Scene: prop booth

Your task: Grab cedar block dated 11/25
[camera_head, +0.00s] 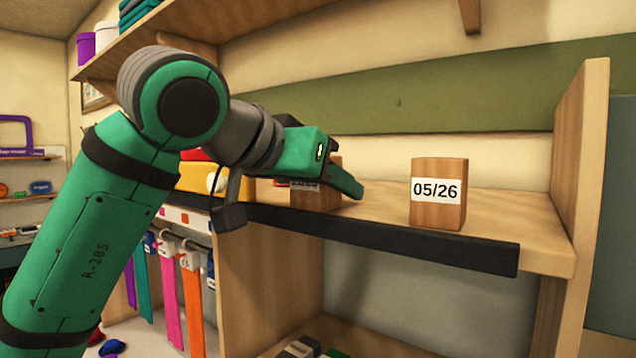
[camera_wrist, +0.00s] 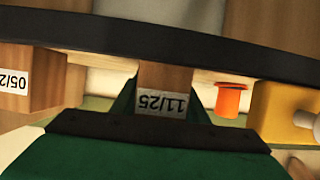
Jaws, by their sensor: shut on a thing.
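The cedar block dated 11/25 (camera_wrist: 165,88) shows upside down in the wrist view, between the green fingers of my gripper (camera_wrist: 160,100). In the head view the same wooden block (camera_head: 316,196) is on the shelf near its front edge, mostly covered by my gripper (camera_head: 335,180), and its label cannot be read there. My gripper is shut on this block. I cannot tell whether the block is touching the shelf.
The shelf (camera_head: 510,215) has a dark front strip (camera_head: 400,243) and an upright side panel (camera_head: 585,150) at right. A yellow object (camera_head: 200,178) stands left of my gripper, and an orange object (camera_wrist: 230,100) is beside the held block. Coloured straps (camera_head: 190,300) hang below.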

